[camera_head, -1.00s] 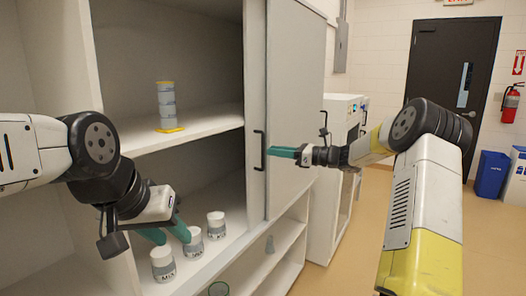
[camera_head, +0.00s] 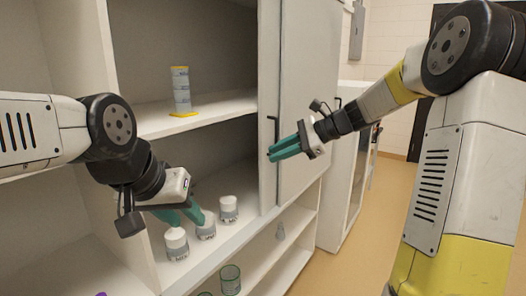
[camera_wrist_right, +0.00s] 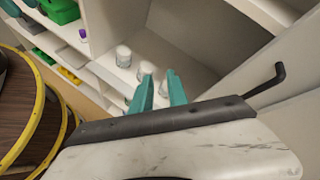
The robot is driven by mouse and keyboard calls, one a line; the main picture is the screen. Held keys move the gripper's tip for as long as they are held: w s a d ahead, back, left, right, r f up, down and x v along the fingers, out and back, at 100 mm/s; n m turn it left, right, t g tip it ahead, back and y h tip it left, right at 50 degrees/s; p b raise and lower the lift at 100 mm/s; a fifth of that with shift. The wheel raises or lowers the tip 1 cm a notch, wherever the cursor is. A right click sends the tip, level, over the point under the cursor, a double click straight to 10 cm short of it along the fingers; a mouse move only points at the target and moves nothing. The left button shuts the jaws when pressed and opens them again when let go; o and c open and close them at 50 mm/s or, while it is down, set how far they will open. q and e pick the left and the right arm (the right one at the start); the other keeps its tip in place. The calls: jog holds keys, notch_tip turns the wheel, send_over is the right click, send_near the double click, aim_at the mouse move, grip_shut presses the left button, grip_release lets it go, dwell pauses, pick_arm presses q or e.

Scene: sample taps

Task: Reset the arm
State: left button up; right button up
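My left gripper (camera_head: 184,214) reaches in from the left, with its teal fingers apart, in front of the lower cabinet shelf. The fingers overlap the view of the white-lidded jars, and I cannot tell whether they touch. My right gripper (camera_head: 284,149) is beside the dark door handle (camera_head: 274,130) of the grey cabinet door (camera_head: 305,95), pointing left. In the right wrist view its two teal fingers (camera_wrist_right: 158,92) are apart with nothing held, and the handle (camera_wrist_right: 267,80) is off to their right.
Jars (camera_head: 176,244), (camera_head: 206,224) and (camera_head: 229,209) stand on the lower shelf. A stack of containers (camera_head: 181,90) stands on a yellow base on the upper shelf. A green glass (camera_head: 230,280) is lower down. The floor (camera_head: 350,245) right of the cabinet is clear.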

jog(key=s+d+f+n+t+h, duration=0.1)
jog(key=s+d+n+h, duration=0.2)
jog(key=s+n, duration=0.2)
jog(key=s+d+f+n+t+h, duration=0.1)
jog(key=s+d+n+h, duration=0.2)
jog(key=s, duration=0.9)
jog(key=s+d+f+n+h, duration=0.1)
jog(key=s+d+n+h, duration=0.2)
jog(key=s+n, duration=0.4)
jog(key=shift+s+t, duration=0.4)
jog(key=shift+s, duration=0.8)
